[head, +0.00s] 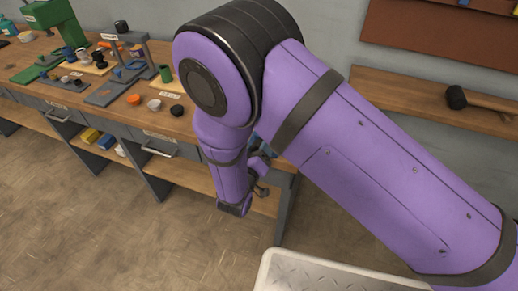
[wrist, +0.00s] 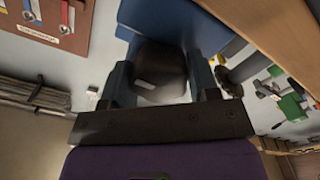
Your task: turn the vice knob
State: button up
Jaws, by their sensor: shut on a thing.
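The vice knob (wrist: 160,68) is a dark, rounded block in the middle of the wrist view. It stands against a blue body, which looks like the vice (wrist: 172,18). My gripper (wrist: 161,80) has one finger on each side of the knob and is shut on it. In the head view my purple arm reaches down to the right end of the workbench and hides most of the vice and the knob. Only small blue and dark bits show there beside the arm.
The wooden workbench (head: 182,125) carries a green machine (head: 58,22), small stands, cups and caps towards the left. A shelf below holds yellow and white items. A mallet (head: 478,100) lies on a wooden ledge at the right. The floor (head: 75,215) in front is clear.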

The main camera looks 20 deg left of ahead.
jog(key=m, duration=0.4)
jog(key=shift+m, duration=0.3)
jog(key=m, duration=0.4)
jog(key=shift+d+m, duration=0.1)
jog(key=shift+m, duration=0.2)
jog(key=m, duration=0.4)
jog(key=shift+s+m, duration=0.1)
jog(key=shift+m, duration=1.9)
jog(key=o, duration=0.9)
jog(key=shift+s, duration=0.1)
